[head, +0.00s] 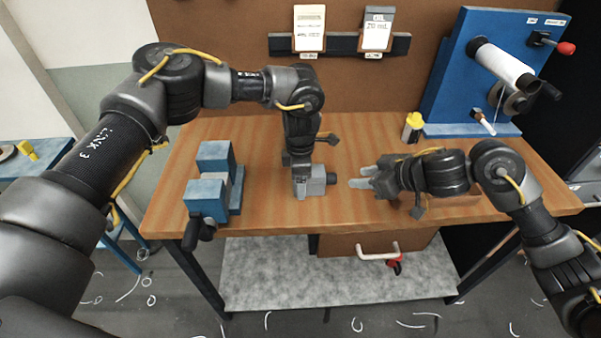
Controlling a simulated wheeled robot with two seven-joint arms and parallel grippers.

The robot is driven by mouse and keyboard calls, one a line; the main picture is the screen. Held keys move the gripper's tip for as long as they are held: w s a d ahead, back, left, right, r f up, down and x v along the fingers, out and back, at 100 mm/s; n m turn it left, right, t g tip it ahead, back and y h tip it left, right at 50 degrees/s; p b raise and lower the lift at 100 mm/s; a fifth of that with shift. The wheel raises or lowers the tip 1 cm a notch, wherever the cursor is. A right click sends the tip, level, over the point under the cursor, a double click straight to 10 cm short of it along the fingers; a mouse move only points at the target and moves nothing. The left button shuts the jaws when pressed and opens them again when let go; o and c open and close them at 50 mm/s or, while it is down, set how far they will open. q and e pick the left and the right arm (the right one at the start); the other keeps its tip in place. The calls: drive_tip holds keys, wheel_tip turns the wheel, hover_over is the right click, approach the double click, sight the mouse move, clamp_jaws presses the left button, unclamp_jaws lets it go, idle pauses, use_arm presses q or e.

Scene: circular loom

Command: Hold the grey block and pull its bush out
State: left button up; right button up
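The grey block (317,184) sits on the wooden bench top near its middle. Its dark bush (332,179) sticks out of the block's right side. My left gripper (302,180) points down from above, with its fingers at the block and seemingly closed on it; its far finger is hidden. My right gripper (361,177) lies low over the bench to the right of the block. Its fingers point left at the bush, spread apart and empty, with a small gap between fingertips and bush.
A blue vise (212,186) stands on the bench at the left. A blue panel (455,85) with a white roll stands at the back right, with a yellow-topped bottle (412,127) beside it. The bench front between vise and block is clear.

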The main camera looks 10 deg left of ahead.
use_arm(q)
drive_tip(key=c, duration=1.4)
drive_tip(key=shift+o, duration=0.2)
